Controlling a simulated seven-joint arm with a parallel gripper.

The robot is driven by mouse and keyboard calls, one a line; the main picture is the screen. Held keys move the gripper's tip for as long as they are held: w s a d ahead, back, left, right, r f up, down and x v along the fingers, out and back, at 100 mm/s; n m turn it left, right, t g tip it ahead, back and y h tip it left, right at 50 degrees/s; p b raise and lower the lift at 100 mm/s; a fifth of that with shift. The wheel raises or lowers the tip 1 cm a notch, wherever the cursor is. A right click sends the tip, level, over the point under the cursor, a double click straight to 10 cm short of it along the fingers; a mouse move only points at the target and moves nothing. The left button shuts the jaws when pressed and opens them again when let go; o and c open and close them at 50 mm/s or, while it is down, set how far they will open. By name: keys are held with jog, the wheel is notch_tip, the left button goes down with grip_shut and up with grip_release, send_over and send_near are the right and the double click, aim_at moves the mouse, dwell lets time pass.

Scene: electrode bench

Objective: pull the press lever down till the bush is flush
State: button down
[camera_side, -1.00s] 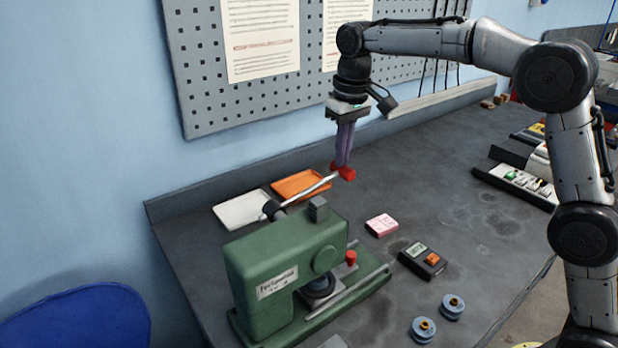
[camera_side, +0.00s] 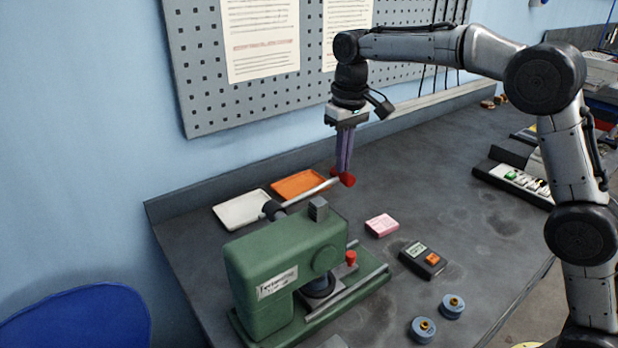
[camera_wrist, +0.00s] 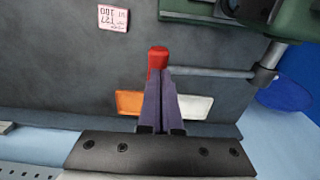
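The green press (camera_side: 285,265) stands on the bench with its lever (camera_side: 300,194) sloping up and back to the right. The lever ends in a red knob (camera_side: 347,179); the wrist view shows the knob (camera_wrist: 158,57) at my fingertips. My gripper (camera_side: 342,172) points down at the knob. Its purple fingers (camera_wrist: 161,75) are close together, with only a thin line between them, and lie over the knob, apparently touching it from above. Under the press head is a dark round part (camera_side: 320,287); the fit of the bush is too small to tell.
A white tray (camera_side: 240,210) and an orange tray (camera_side: 298,184) lie behind the lever. A pink note block (camera_side: 382,224), a meter (camera_side: 422,259) and two blue spools (camera_side: 423,329) lie right of the press.

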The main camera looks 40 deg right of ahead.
aim_at(341, 180)
jog(key=shift+f+g, duration=0.3)
jog(key=shift+f, duration=0.95)
jog(key=shift+s+f, duration=0.1)
jog(key=shift+f, duration=0.15)
jog(key=shift+a+f, duration=0.2)
jog(key=shift+f, duration=1.15)
jog(key=shift+a+f, duration=0.2)
jog(key=shift+f, duration=0.55)
jog(key=shift+a+f, duration=0.2)
jog(key=shift+f, duration=0.5)
jog(key=shift+a+f, duration=0.35)
jog(key=shift+f, duration=0.4)
jog(key=shift+a+f, duration=0.25)
jog(key=shift+f, duration=0.4)
